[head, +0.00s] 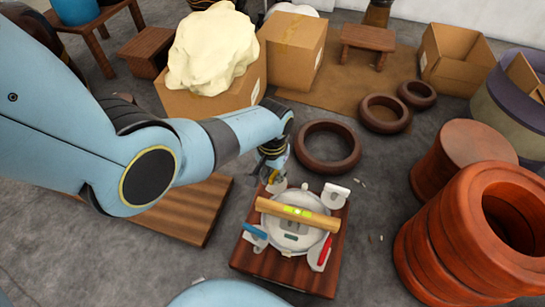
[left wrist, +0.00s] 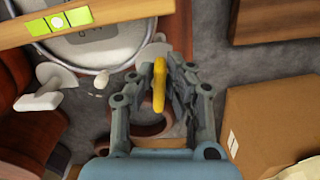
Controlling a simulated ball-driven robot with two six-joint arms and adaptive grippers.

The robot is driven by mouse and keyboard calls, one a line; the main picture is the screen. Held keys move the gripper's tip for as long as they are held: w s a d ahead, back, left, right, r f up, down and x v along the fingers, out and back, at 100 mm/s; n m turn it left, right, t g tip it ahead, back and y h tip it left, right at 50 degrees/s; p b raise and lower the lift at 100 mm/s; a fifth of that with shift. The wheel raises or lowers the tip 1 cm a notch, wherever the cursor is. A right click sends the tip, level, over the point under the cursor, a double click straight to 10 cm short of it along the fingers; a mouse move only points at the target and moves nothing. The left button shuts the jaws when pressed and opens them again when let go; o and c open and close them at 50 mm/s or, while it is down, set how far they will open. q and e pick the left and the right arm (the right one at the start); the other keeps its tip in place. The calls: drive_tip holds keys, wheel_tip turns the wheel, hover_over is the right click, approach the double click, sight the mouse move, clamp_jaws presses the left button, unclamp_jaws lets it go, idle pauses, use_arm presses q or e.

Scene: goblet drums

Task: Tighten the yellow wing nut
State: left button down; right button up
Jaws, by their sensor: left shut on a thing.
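The yellow wing nut (left wrist: 159,86) stands between the fingers of my left gripper (left wrist: 161,78) in the left wrist view, and the fingers are shut on it. In the head view my left gripper (head: 274,178) reaches down at the far left corner of the pale drum head (head: 272,228), and the yellow nut is hidden there. A wooden spirit level (head: 298,213) with a green vial lies across the drum head. A blue wing nut (head: 254,231), a red wing nut (head: 324,250) and a white one (head: 337,190) sit around the rim. My right gripper is not in view.
The drum head is over a square wooden stand (head: 255,262). A dark ring (head: 328,165) lies just behind it on the floor. Cardboard boxes (head: 293,50) stand farther back. Large reddish clay cylinders (head: 435,245) stand at the right. Grey floor is free at the front left.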

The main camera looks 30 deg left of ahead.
sight(272, 175)
use_arm(q)
drive_tip(key=c, duration=1.3)
unclamp_jaws()
drive_tip(key=shift+c, duration=0.2)
wheel_tip(272, 175, up, 12)
